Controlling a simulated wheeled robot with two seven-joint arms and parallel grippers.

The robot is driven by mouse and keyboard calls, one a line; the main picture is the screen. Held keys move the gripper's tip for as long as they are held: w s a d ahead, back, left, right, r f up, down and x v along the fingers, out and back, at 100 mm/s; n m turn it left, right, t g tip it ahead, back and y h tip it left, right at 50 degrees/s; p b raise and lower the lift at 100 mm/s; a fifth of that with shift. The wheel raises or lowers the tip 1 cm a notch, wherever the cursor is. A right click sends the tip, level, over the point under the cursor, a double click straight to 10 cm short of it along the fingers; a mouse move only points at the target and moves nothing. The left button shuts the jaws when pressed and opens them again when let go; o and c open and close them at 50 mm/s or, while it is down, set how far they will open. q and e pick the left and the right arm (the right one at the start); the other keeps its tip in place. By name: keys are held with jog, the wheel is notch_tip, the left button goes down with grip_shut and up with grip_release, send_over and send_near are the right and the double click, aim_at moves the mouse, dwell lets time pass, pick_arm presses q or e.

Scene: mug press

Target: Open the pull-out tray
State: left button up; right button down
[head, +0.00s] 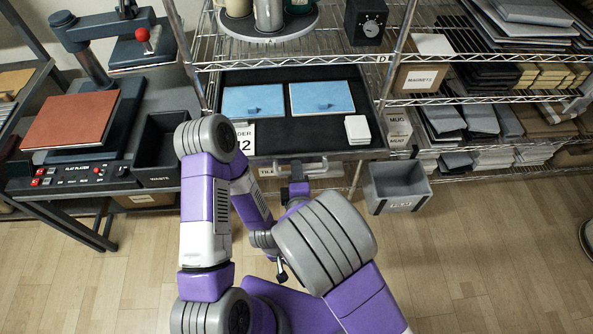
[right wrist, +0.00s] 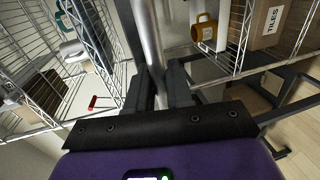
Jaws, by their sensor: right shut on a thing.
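The pull-out tray (head: 305,131) has a dark flat top and sits under the upper wire shelf in the head view. Much of its top shows, with two blue tiles (head: 254,101) and a small white stack (head: 357,129) on it. A pale handle (head: 312,169) runs along its front. My right gripper (head: 297,187) is at the handle, shut on it; my arm partly covers it from above. In the right wrist view a grey bar (right wrist: 149,45) passes between the jaws. My left arm bends in front of the tray's left side; its gripper is mostly hidden behind my right arm.
A grey bin (head: 397,188) is just right of the tray front. A flat press (head: 75,122) with a red pad stands on the left bench. Mugs stand on a round stand (head: 268,30) above. Stocked shelves fill the right. The wooden floor (head: 480,255) is clear at the lower right.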

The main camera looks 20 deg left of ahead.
jog(key=shift+a, duration=0.1)
jog(key=c, duration=1.2)
grip_release()
jog(key=p+v, duration=0.1)
jog(key=v, duration=0.6)
jog(key=shift+s, duration=0.35)
